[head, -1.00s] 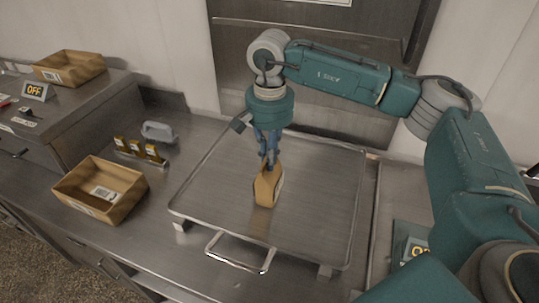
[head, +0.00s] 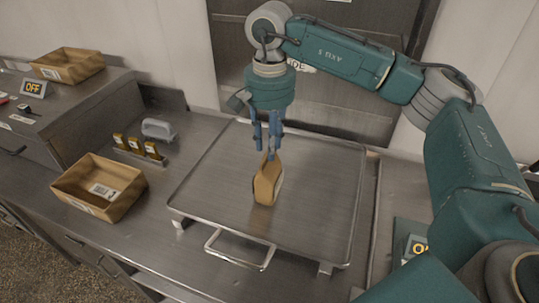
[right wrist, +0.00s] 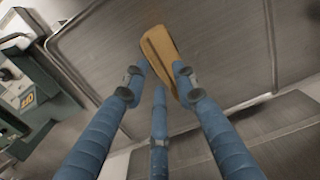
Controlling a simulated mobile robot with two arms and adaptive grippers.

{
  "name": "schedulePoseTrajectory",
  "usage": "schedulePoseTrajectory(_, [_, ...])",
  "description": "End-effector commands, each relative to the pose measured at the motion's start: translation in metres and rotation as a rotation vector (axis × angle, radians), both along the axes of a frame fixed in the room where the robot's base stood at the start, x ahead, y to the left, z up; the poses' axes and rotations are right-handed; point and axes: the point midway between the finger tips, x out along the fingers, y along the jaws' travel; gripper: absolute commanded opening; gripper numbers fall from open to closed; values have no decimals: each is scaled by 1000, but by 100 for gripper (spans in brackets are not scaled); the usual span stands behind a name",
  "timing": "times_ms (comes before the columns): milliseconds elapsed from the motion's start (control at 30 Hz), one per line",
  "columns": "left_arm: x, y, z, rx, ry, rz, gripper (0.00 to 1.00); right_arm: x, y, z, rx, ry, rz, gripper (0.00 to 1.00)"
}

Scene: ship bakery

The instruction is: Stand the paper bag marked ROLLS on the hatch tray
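The brown paper bag (head: 267,184) stands upright on the hatch tray (head: 215,180), near the tray's middle. No ROLLS marking can be read on the face I see. My right gripper (head: 268,148) hangs over the bag, pointing down, its blue fingers spread and just above the bag's top. In the right wrist view the bag (right wrist: 165,60) lies beyond the open fingertips (right wrist: 160,82), with nothing held between them. My left gripper is not in view.
The tray has a front handle (head: 238,250).

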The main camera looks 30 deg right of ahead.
Motion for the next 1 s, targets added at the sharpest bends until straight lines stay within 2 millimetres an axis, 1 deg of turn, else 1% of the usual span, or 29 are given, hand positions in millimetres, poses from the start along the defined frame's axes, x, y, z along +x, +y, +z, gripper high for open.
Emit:
schedulePoseTrajectory(33, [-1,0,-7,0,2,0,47,2,1,10,0,-6,0,28])
schedulePoseTrajectory(200, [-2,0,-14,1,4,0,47,1,1,47,0,-5,0,28])
schedulePoseTrajectory(300, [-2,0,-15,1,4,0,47,1,0,65,0,-4,1,28])
schedulePoseTrajectory(400, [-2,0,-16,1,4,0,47,1,0,76,-1,-2,1,28])
schedulePoseTrajectory(567, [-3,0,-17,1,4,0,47,0,0,83,0,0,1,28])
schedulePoseTrajectory(1000, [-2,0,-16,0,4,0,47,0,0,83,-1,-1,1,28])
